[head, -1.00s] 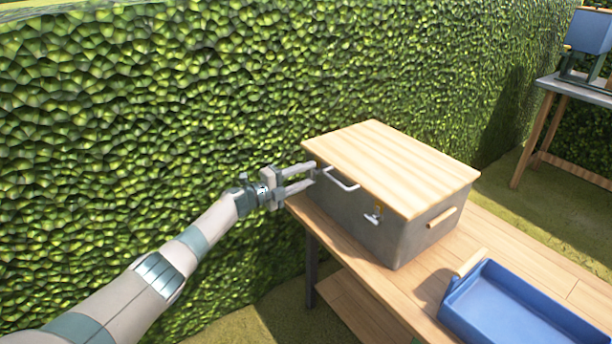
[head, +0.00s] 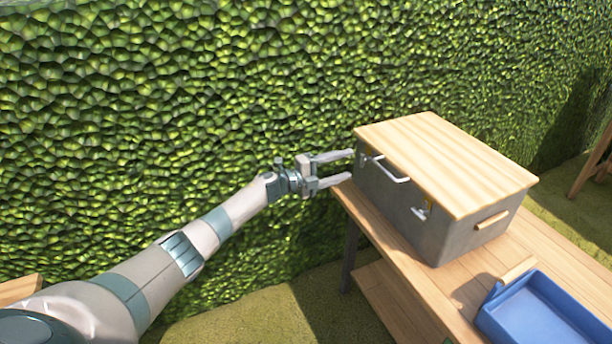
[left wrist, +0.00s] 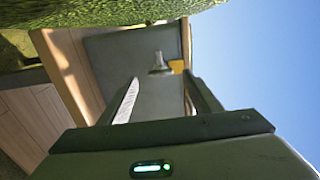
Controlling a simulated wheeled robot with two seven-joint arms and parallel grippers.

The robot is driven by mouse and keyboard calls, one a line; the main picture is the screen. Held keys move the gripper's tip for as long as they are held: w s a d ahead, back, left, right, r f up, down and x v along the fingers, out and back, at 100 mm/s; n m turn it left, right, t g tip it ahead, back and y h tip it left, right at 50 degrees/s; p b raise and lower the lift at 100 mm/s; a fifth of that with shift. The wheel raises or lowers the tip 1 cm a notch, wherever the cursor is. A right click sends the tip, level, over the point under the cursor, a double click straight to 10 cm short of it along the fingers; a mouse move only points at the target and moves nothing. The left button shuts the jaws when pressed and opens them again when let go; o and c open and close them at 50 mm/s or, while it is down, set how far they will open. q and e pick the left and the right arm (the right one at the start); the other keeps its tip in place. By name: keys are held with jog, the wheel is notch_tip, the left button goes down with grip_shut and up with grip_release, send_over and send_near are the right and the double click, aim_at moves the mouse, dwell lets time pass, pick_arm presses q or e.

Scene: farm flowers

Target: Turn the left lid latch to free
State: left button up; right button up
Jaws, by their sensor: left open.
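The grey box (head: 398,211) with a pale wooden lid (head: 455,163) stands on the wooden table. The left lid latch (head: 362,158) is on its front face near the left corner, small in the head view. In the left wrist view the latch lies ahead between the fingertips (left wrist: 162,77). My right gripper is out of view.
A white bar handle (head: 398,179) and the right latch (head: 422,212) are on the same front face. A blue tray (head: 540,312) sits on the table (head: 490,262) at the right. A green hedge (head: 200,100) stands behind the arm and table.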

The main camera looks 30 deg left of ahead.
pick_arm(q)
jog(key=v, duration=1.2)
jog(key=shift+s+a, duration=0.2)
jog(key=shift+s, duration=0.05)
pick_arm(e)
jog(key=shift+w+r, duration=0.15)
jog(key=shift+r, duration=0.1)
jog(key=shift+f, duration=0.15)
